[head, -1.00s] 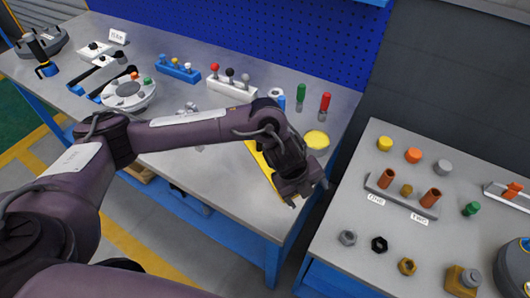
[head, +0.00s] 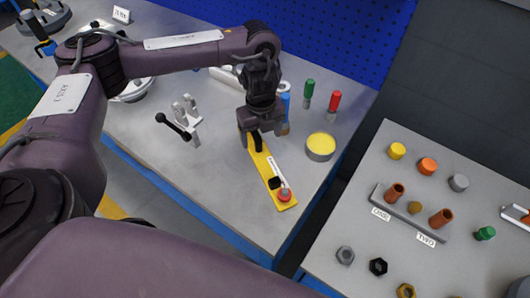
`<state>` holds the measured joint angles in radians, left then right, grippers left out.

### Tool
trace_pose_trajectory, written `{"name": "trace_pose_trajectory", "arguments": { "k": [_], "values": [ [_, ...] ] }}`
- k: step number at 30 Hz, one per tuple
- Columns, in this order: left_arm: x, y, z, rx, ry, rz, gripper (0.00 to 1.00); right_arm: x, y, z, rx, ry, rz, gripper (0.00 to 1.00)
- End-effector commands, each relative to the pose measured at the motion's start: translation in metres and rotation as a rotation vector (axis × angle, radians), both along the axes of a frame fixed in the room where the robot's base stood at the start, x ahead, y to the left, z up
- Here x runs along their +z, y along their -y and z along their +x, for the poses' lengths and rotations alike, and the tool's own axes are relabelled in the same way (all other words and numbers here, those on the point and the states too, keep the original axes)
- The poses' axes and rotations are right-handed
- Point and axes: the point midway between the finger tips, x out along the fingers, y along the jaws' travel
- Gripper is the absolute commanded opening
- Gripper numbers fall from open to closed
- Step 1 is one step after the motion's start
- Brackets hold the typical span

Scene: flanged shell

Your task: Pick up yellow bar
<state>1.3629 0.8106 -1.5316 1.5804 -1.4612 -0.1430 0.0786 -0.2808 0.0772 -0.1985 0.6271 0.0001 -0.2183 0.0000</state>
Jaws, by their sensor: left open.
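The yellow bar (head: 258,165) lies on the left table, running from under my left gripper toward the table's front edge. It carries a white label, a small black block and a red round knob at its near end. My left gripper (head: 262,142) points down at the bar's far end, with its fingers open. The gripper hides that end, and I cannot tell whether the fingers touch the bar. My right gripper is not in view.
A grey cup with a yellow top (head: 320,147) stands right of the bar. Green (head: 308,92) and red (head: 333,103) pegs stand behind. A grey clamp with a black handle (head: 180,122) is to the left. The right table (head: 330,225) holds several fittings.

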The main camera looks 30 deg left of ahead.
Motion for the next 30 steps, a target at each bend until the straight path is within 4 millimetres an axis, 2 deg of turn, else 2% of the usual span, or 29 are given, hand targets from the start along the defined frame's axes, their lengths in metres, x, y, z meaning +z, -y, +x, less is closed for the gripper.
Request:
{"name": "trace_pose_trajectory", "arguments": {
  "k": [3,7,11,15,18,23,30],
  "values": [
    [-0.014,0.001,-0.002,0.0,-0.002,-0.001,0.76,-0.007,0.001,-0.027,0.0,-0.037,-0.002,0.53],
    [-0.029,0.004,-0.008,-0.001,-0.004,-0.002,0.76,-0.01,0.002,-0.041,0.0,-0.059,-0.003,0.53],
    [-0.047,0.007,-0.013,0.0,-0.002,-0.001,0.76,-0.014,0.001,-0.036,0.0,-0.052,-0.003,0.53],
    [-0.06,0.006,-0.012,0.0,-0.001,-0.001,0.76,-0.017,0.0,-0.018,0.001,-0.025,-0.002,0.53],
    [-0.061,0.006,-0.011,-0.001,0.002,-0.001,0.76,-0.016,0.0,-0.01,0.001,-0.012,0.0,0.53],
    [-0.06,0.006,-0.011,-0.001,0.002,0.0,0.76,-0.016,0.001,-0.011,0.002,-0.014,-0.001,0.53],
    [-0.06,0.006,-0.011,-0.001,0.002,0.0,0.46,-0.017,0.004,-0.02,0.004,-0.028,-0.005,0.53]
  ]
}}
